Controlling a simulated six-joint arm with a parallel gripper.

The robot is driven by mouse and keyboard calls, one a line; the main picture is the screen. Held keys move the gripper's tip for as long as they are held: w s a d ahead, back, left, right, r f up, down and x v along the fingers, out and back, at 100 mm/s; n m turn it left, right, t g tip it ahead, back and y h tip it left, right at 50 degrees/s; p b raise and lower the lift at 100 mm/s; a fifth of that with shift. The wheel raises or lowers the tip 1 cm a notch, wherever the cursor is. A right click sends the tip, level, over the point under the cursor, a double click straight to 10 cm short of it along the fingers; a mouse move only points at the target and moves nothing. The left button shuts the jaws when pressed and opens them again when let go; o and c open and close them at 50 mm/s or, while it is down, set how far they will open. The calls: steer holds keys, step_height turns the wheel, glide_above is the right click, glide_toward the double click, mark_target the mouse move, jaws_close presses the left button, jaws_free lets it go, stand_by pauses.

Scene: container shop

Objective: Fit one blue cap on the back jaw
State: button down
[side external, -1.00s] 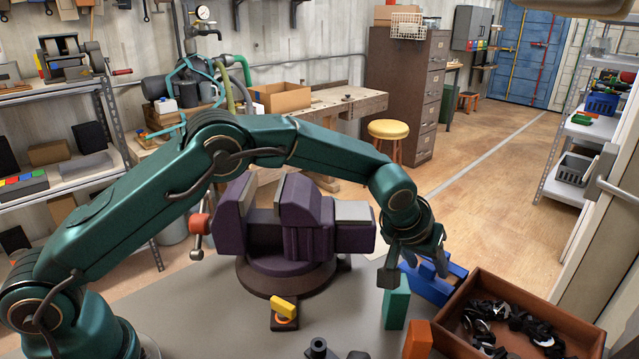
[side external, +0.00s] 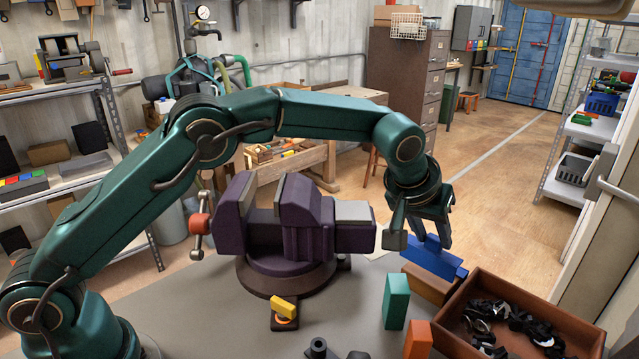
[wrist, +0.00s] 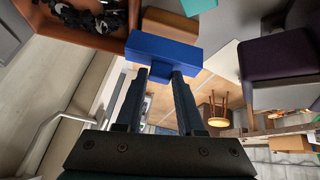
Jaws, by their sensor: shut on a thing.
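My gripper (side external: 418,243) is shut on a blue cap (side external: 432,259), a long blue piece held level just above a brown block (side external: 427,284). In the wrist view, the cap (wrist: 150,48) lies across my fingertips (wrist: 160,76), its narrow part between them. The dark purple vise (side external: 305,225) stands left of my gripper on the grey bench, with grey plates on top of its jaws. A purple vise part (wrist: 282,58) also shows at the right of the wrist view. I cannot tell which jaw is the back one.
A green block (side external: 396,301) and an orange block (side external: 418,340) stand near the brown bin (side external: 585,330), which holds black and silver parts. A yellow piece (side external: 284,308) sits on a dark base before the vise. Air between gripper and vise looks clear.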

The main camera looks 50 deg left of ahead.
step_height(320, 180, up, 3)
steer(key=shift+f, duration=0.1)
steer(key=s+a+r, duration=0.5)
steer(key=a+r, duration=0.2)
steer(key=r, duration=0.2)
steer(key=s+a+m+h, duration=0.2)
steer(key=s+a+m, duration=0.1)
steer(key=s, duration=0.9)
steer(key=w+a+r+m+g+h, duration=0.2)
steer(key=w+a+r+m, duration=0.1)
steer(key=a+r+m, duration=0.15)
steer(key=w+a+f+m, duration=0.1)
steer(key=a+f, duration=0.3)
steer(key=a, duration=0.5)
steer(key=shift+w+m, duration=0.35)
steer(key=shift+w, duration=0.15)
